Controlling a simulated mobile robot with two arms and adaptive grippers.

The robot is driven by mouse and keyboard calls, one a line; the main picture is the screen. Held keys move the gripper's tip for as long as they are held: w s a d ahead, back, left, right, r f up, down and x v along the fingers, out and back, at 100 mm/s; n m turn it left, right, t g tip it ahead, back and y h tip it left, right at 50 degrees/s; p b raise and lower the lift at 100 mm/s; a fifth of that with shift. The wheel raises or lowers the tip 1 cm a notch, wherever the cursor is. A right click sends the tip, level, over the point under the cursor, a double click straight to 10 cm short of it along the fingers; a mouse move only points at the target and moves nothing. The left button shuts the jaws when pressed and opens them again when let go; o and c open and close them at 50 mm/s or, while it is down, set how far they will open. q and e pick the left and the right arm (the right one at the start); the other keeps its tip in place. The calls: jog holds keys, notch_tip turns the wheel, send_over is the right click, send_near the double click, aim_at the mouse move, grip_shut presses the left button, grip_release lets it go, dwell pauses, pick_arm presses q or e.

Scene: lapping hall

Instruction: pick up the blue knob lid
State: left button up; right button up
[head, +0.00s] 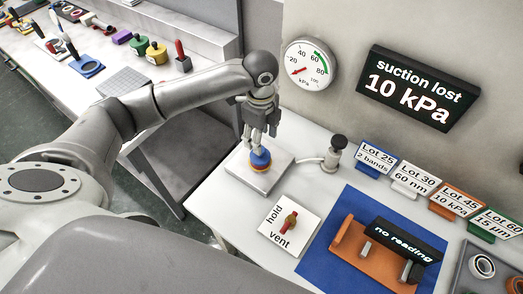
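The blue knob lid (260,158) is small and rounded, with a yellow-orange band under it. It sits on a pale square plate (270,183) at the left end of the white bench. My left gripper (260,142) points down right over the lid, its fingers at the lid's top. The fingers hide part of the lid, and I cannot tell whether they are closed on it. My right gripper is not in view.
A black-topped fitting (335,150) with a hose stands right of the plate. In front are a hold/vent valve card (285,235) and an orange stand (350,250) on a blue mat (318,255). The gauge (307,64) and "suction lost 10 kPa" display (418,88) are behind.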

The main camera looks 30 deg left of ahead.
pick_arm(q)
jog(key=shift+s+f, duration=0.1)
jog(key=shift+f, duration=1.1)
jog(key=f+p, duration=0.1)
jog(key=f, duration=0.3)
jog(key=shift+a+f+p, duration=0.2)
jog(key=shift+f+p, duration=0.1)
jog(key=shift+p, duration=0.05)
jog(key=shift+w, duration=0.2)
jog(key=c, duration=0.4)
grip_shut()
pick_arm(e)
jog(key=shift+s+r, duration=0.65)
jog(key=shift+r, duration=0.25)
